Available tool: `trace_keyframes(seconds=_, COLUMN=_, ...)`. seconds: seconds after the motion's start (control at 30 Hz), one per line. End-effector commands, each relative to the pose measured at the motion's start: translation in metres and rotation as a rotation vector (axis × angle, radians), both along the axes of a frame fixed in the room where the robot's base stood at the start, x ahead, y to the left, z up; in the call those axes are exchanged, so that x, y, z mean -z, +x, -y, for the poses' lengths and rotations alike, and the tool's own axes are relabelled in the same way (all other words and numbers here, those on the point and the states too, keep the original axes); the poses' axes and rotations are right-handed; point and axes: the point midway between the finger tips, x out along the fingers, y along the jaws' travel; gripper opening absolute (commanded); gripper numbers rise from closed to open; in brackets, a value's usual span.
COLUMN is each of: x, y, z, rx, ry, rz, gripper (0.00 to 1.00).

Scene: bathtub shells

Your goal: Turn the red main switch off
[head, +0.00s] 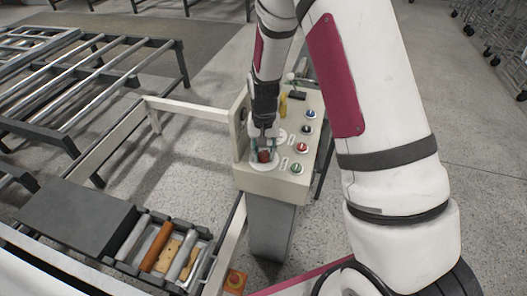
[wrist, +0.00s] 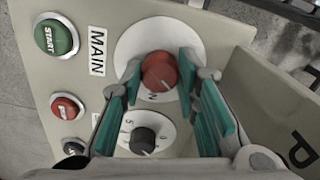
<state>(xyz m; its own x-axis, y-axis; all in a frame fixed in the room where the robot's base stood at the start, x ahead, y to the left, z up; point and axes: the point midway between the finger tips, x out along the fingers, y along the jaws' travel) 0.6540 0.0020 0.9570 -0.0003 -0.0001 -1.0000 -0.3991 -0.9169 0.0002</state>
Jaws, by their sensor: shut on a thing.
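The red main switch (wrist: 159,71) is a round knob on a white disc, next to a label reading MAIN (wrist: 97,52). In the head view the red main switch (head: 264,156) sits at the near left of the control panel's top (head: 272,182). My gripper (wrist: 160,78) is above the panel with its teal-lined fingers on either side of the red knob, shut on it. The knob's top shows between the fingertips, with a pale mark on its lower edge. Part of the white disc is hidden by the fingers.
A black dial (wrist: 142,140) is close beside the red switch. A green START button (wrist: 56,37) and a red button (wrist: 67,107) line the panel. A raised side plate (head: 239,122) edges the panel at left. A tray (head: 205,262) with several rollers is at lower left.

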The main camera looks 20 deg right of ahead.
Motion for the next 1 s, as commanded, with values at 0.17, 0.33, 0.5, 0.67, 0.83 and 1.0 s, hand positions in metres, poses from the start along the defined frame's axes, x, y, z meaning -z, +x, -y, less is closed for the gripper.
trace_keyframes(seconds=0.17, x=0.0001, y=0.0004, z=0.0005, rx=-0.168, ry=0.001, rz=0.001, gripper=0.01)
trace_keyframes(seconds=0.33, x=-0.0001, y=0.0006, z=0.0006, rx=-0.323, ry=0.001, rz=0.001, gripper=0.01)
trace_keyframes(seconds=0.5, x=-0.0003, y=0.0007, z=0.0006, rx=-0.461, ry=0.0, rz=0.002, gripper=0.01)
trace_keyframes(seconds=0.67, x=-0.0004, y=0.0008, z=0.0009, rx=-0.563, ry=0.0, rz=0.002, gripper=0.01)
trace_keyframes(seconds=0.83, x=-0.0004, y=0.0008, z=0.0008, rx=-0.639, ry=-0.001, rz=0.002, gripper=0.01)
trace_keyframes(seconds=1.0, x=-0.0005, y=0.0008, z=0.0009, rx=-0.679, ry=-0.001, rz=0.002, gripper=0.01)
